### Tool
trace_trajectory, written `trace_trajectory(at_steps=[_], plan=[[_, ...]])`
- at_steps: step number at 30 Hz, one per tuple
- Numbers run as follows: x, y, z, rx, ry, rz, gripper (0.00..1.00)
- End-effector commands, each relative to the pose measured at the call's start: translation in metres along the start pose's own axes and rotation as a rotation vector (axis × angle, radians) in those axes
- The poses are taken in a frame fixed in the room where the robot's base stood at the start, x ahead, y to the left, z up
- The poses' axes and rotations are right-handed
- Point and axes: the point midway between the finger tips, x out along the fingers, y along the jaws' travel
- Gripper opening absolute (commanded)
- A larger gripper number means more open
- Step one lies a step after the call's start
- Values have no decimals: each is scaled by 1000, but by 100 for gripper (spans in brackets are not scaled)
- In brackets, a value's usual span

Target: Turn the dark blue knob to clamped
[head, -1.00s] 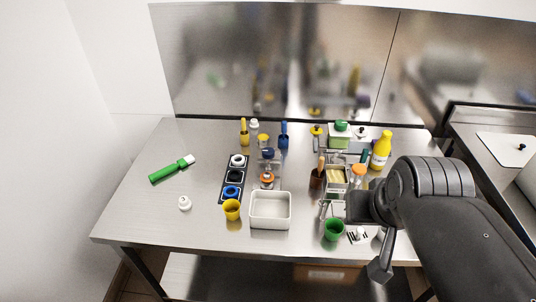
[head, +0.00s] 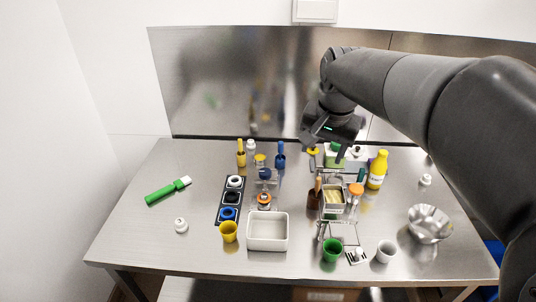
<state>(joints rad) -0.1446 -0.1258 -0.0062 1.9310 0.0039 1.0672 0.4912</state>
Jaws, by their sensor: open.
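The dark blue knob (head: 265,174) sits on a small metal fixture in the middle of the table, behind an orange-ringed part (head: 264,200). It is small in the head view, and I cannot read its setting. My gripper (head: 325,153) is open, above the back of the table and to the right of the knob. It points down and is apart from the knob, with nothing seen between its fingers. It partly covers a green-and-white container behind it.
A white bin (head: 267,247) and yellow cup (head: 229,238) stand in front of the knob. A blue bottle (head: 280,155) stands behind it. A black strip with rings (head: 243,190) lies left. A yellow bottle (head: 377,170) and metal bowl (head: 430,224) are right. The left table is mostly clear.

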Motion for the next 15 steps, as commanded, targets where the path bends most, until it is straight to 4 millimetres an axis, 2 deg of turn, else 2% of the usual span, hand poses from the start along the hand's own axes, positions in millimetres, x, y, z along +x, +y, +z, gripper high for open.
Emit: trace_trajectory(at_steps=[1,6,11,15], plan=[[10,-13,-12,23,-21,8,61],[38,-52,-45,113,-71,33,61],[73,-90,-70,198,-115,65,61],[109,-122,-87,271,-150,98,61]])
